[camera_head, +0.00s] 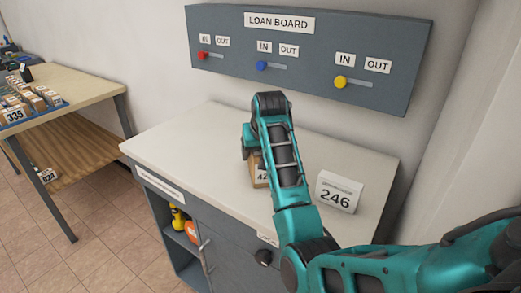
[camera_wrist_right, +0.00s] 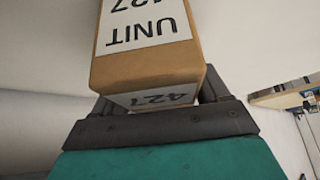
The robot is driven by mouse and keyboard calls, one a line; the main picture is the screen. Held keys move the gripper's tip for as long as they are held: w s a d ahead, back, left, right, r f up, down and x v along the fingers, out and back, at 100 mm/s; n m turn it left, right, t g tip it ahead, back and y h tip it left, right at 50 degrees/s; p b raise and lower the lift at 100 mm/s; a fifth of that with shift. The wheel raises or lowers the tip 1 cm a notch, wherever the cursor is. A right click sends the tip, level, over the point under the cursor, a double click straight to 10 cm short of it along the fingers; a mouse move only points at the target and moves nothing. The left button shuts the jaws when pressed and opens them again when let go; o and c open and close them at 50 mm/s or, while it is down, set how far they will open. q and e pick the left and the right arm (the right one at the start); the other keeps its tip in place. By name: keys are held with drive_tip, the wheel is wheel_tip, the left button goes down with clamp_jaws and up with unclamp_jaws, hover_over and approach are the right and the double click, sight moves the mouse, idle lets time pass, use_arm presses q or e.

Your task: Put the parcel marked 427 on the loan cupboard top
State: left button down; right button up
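The parcel marked 427 is a small brown box with white labels. In the head view the parcel (camera_head: 260,172) is at the loan cupboard top (camera_head: 190,135), partly hidden by my right arm. In the right wrist view the parcel (camera_wrist_right: 148,65) sits between the dark fingers of my right gripper (camera_wrist_right: 158,103), which look shut on it. In the head view my right gripper (camera_head: 251,152) is mostly hidden behind the arm. I cannot tell whether the parcel's underside touches the top. My left gripper is not in view.
A white block marked 246 (camera_head: 339,192) stands on the top to the right of the arm. The loan board (camera_head: 300,55) with coloured sliders is on the wall behind. A wooden table (camera_head: 75,85) with parcels is at left. The top's left part is clear.

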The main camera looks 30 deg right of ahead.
drive_tip(key=o, duration=0.3)
drive_tip(key=shift+r, duration=0.25)
drive_tip(key=v, duration=1)
drive_tip(key=shift+a+r, duration=0.1)
drive_tip(key=shift+r, duration=0.25)
drive_tip(key=shift+s+r, duration=0.4)
drive_tip(key=shift+r, duration=0.1)
